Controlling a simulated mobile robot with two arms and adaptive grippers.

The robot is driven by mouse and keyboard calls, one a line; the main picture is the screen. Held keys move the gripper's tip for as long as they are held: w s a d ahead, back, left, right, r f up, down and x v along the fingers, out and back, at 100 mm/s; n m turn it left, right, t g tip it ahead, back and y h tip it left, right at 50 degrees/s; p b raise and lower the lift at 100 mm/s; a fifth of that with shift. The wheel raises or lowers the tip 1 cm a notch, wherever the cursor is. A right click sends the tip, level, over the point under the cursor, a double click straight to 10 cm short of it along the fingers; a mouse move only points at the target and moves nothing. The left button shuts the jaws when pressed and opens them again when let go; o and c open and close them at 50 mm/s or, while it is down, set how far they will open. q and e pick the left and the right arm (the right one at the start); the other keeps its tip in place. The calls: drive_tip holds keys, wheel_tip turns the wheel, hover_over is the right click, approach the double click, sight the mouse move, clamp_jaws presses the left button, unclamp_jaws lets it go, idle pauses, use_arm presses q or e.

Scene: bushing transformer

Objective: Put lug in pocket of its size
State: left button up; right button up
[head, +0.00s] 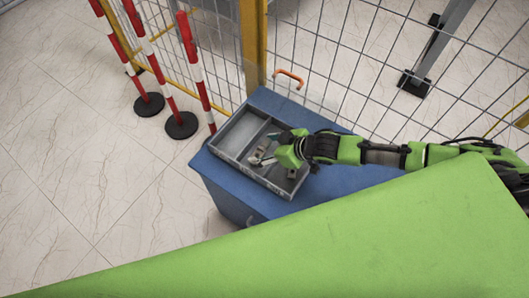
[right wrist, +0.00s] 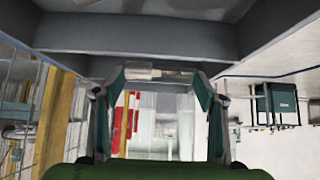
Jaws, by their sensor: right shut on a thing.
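My right gripper (head: 270,158) reaches from the right over the grey tray (head: 229,173). In the right wrist view its two fingers (right wrist: 160,76) are closed on a small pale metallic piece, the lug (right wrist: 140,72), which spans the gap between the fingertips. Grey tray walls (right wrist: 150,35) fill the top of that view, close beyond the lug. In the head view small light metal shapes show at the gripper's tip; I cannot tell lug from fingers there. The pocket sizes cannot be read. My left gripper is not in view.
The tray's far-left compartment (head: 240,132) looks empty. A mesh fence (head: 360,60) with a yellow post (head: 253,45) stands behind. Red-and-white posts (head: 150,60) stand left.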

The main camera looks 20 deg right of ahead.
drive_tip(key=shift+s+a+f, duration=0.1)
drive_tip(key=shift+f, duration=1.25)
drive_tip(key=shift+f, duration=0.2)
drive_tip(key=o, duration=0.8)
drive_tip(key=shift+o, duration=0.2)
drive_tip(key=shift+r, duration=0.1)
drive_tip(key=shift+r, duration=0.25)
drive_tip(key=v, duration=1.2)
